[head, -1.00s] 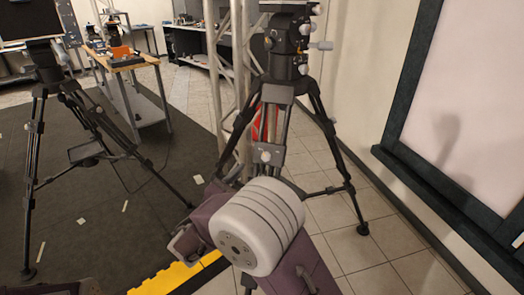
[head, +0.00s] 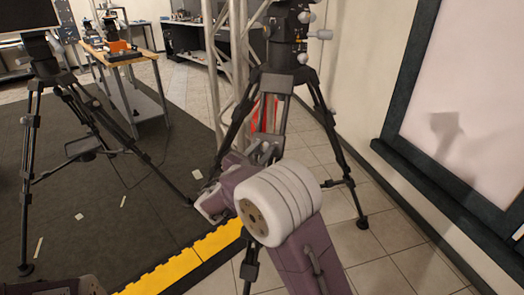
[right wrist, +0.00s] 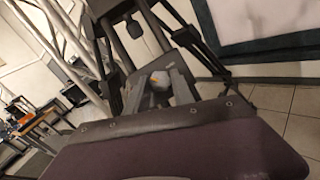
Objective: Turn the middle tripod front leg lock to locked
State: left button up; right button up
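The middle tripod (head: 284,75) stands dark and upright in the head view, its front leg toward me. The leg shows pale twin tubes (head: 283,110) with red behind them. My right gripper (head: 264,152) is at the front leg's lock, low on those tubes, mostly behind my arm; its fingers cannot be made out clearly. In the right wrist view, the lock's pale knob (right wrist: 159,80) shows between two grey bars, just beyond my purple gripper body. I cannot tell whether the gripper touches it or how far the lock is turned. My left gripper is not in view.
Another tripod (head: 60,85) stands at the left on a dark mat (head: 100,225) with a yellow edge (head: 190,262). A truss (head: 222,75) rises just behind the middle tripod. A dark-framed board (head: 450,90) is on the right wall. Tiled floor between is clear.

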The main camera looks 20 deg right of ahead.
jog(key=shift+m, duration=0.6)
grip_shut()
jog(key=m+g, duration=0.2)
jog(key=shift+w+a+m+h, duration=0.1)
jog(key=shift+m+h, duration=0.3)
jog(key=m+g+p, duration=0.1)
jog(key=m+g, duration=0.1)
jog(key=m, duration=0.2)
jog(key=shift+w+r, duration=0.1)
jog(key=shift+r, duration=0.1)
jog(key=m+g+p, duration=0.1)
jog(key=m, duration=0.1)
jog(key=m+g+p, duration=0.1)
jog(key=m+p, duration=0.1)
jog(key=m, duration=0.1)
jog(key=m+g+y+p, duration=0.1)
jog(key=m, duration=0.1)
jog(key=shift+w+r+g, duration=0.1)
jog(key=shift+r+g, duration=0.15)
jog(key=shift+g, duration=0.05)
jog(key=m+y+p, duration=0.1)
jog(key=m+p, duration=0.1)
jog(key=m, duration=0.1)
jog(key=shift+g+y, duration=0.3)
jog(key=shift+m+y+p, duration=0.3)
jog(key=shift+m, duration=0.6)
